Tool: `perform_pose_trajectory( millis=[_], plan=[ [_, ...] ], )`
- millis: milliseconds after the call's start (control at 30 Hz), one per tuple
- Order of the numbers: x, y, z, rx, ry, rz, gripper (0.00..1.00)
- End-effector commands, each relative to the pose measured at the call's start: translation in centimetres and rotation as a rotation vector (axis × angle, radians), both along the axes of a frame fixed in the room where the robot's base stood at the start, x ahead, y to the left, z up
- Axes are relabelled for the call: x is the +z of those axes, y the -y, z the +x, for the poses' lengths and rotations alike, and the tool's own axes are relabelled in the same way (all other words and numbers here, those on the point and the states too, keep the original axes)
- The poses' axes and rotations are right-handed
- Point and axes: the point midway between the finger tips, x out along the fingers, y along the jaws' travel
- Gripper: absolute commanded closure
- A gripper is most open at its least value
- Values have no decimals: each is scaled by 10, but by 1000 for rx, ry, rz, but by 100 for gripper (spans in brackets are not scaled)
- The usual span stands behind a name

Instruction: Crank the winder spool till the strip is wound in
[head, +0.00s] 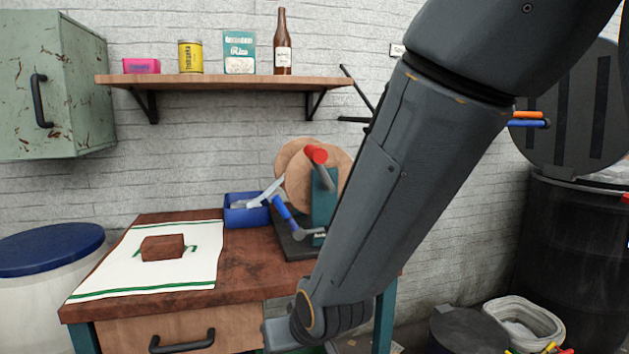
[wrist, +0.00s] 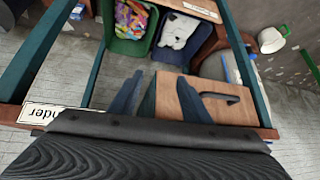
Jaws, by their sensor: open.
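The winder stands at the right of the wooden table in the head view. It has a round wooden spool (head: 291,165), a teal upright (head: 322,205) and a crank with a red knob (head: 316,153). A lever with a blue grip (head: 281,207) sits low in front of the spool. My arm covers the winder's right side, and I cannot make out the strip clearly. My gripper (wrist: 160,78) is open in the wrist view, with nothing visible between its fingers. It is low by the table's front, away from the crank.
A drawer with a black handle (head: 182,342) is under the tabletop. A white cloth (head: 200,262) with a brown block (head: 162,247) and a blue box (head: 247,216) are on the table. A green bin (wrist: 124,46) and a shelf (head: 225,81) also show.

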Motion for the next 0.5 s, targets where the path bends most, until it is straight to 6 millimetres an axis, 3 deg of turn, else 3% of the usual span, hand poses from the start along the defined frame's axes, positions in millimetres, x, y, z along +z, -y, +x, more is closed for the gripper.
perform_pose_trajectory(
  millis=[33, 300, 500],
  plan=[
    [23, 2, 7, -16, 37, 18, 57],
    [111, 11, 56, -87, 274, 122, 57],
    [181, 24, 83, -133, 453, 194, 57]
  ],
)
